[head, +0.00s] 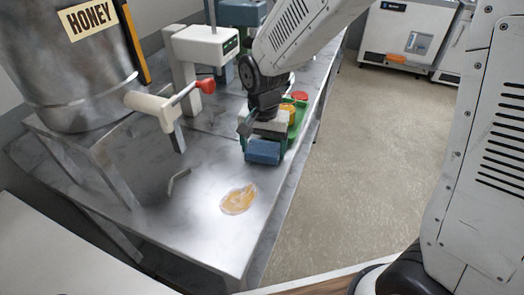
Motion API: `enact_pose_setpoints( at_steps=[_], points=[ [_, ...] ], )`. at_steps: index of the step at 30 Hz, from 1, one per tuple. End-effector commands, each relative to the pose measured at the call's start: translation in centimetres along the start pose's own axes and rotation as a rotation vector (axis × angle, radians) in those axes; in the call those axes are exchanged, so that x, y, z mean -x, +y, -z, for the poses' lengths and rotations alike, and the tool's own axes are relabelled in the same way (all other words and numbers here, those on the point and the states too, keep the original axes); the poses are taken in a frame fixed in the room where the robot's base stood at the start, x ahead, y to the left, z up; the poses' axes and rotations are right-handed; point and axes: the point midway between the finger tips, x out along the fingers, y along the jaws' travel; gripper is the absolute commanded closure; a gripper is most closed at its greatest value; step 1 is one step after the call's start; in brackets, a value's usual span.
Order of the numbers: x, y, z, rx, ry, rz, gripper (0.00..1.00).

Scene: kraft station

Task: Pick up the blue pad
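The blue pad (263,152) is a small block on the steel table, at the near end of a green tray (296,118). I cannot tell whether it lies in the tray or against its end. My gripper (259,130) points down just behind and above the pad. A dark finger shows at its left side, and a pale block-like part (271,126) lies under the wrist. My arm hides much of the area between the fingers, so whether they are open or touch the pad is unclear.
A steel honey tank (75,65) with a red-handled tap (170,104) stands left. An amber puddle (238,199) lies on the table (190,235) in front of the pad. A bent metal piece (178,181) lies left. Orange and red round items sit in the tray. A scale-like device (202,48) stands behind.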

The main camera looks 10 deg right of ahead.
Motion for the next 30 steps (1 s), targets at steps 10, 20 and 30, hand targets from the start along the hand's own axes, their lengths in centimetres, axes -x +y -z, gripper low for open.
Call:
enact_pose_setpoints(
  at_steps=[10,20,30],
  points=[
    [0.3,0.1,0.1,-0.002,0.001,0.001,0.43],
    [3.9,0.1,0.1,-0.002,0.003,0.003,0.43],
    [4.4,5.0,-6.8,0.000,0.002,0.002,0.43]
  ],
)
